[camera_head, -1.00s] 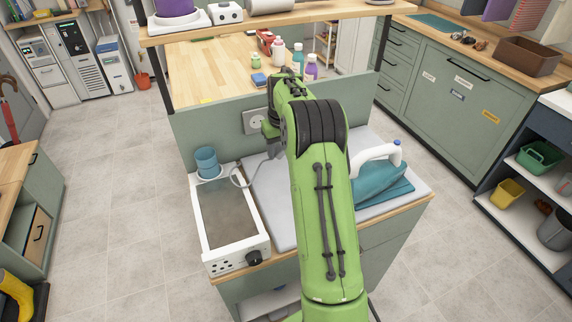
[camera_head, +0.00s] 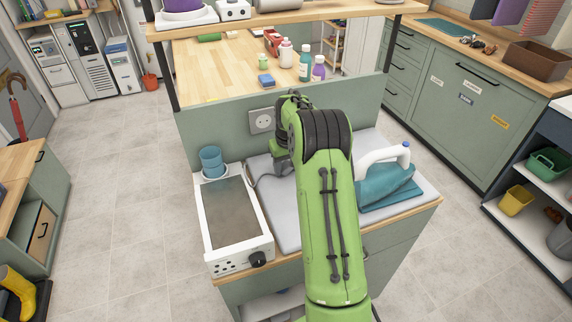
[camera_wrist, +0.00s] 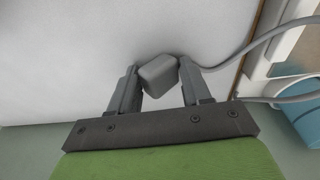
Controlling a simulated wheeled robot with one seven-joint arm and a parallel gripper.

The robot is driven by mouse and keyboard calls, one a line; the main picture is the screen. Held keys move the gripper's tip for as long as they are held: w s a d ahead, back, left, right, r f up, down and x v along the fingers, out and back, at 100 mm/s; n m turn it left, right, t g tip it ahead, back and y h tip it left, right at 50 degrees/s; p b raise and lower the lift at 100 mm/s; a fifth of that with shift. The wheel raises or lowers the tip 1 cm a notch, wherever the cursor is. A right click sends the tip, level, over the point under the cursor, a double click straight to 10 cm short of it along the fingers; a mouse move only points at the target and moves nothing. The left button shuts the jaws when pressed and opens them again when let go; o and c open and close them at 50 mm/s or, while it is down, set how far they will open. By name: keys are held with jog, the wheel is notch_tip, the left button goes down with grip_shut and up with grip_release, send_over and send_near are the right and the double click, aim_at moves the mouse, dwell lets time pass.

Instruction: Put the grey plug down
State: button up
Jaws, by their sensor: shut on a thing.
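The grey plug (camera_wrist: 158,73) is between the two fingers of my gripper (camera_wrist: 160,84) in the wrist view, and the fingers are shut on it. A grey cord (camera_wrist: 245,48) runs from the plug's side toward the right of that view. The pale ironing surface (camera_wrist: 60,60) fills the background behind the plug; I cannot tell whether the plug touches it. In the head view my arm hides the plug and most of the gripper. The wall socket (camera_head: 262,121) shows its empty face on the green panel behind the arm.
A teal iron (camera_head: 384,184) with a white handle stands on the right of the ironing surface. A white hot plate (camera_head: 265,240) with a dark knob lies on the left, with a blue cup (camera_head: 211,160) behind it. Bottles (camera_head: 304,64) stand on the wooden top beyond the panel.

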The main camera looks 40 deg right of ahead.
aim_at(287, 168)
jog(key=o, duration=1.2)
notch_tip(287, 168, up, 13)
jog(key=s+p, duration=0.2)
jog(key=p, duration=0.1)
jog(key=s+a+r, duration=0.3)
jog(key=a+r, duration=0.4)
jog(key=a, duration=0.1)
jog(key=s+a+r+n+t, duration=0.1)
jog(key=s+a+r+t, duration=0.1)
jog(key=s+a, duration=0.45)
jog(key=s+a+r+n+t, duration=0.1)
jog(key=s+a+r, duration=0.2)
jog(key=s+a, duration=0.35)
jog(key=shift+n+t, duration=0.3)
jog(key=shift+t, duration=0.3)
jog(key=s+f, duration=0.1)
jog(key=s, duration=0.3)
jog(key=s+a+f, duration=0.1)
jog(key=s+f, duration=0.1)
jog(key=s, duration=0.2)
jog(key=s+a+f, duration=0.1)
jog(key=s, duration=0.3)
jog(key=shift+s+a+f, duration=0.15)
jog(key=shift+a+f, duration=0.1)
jog(key=shift+f, duration=0.05)
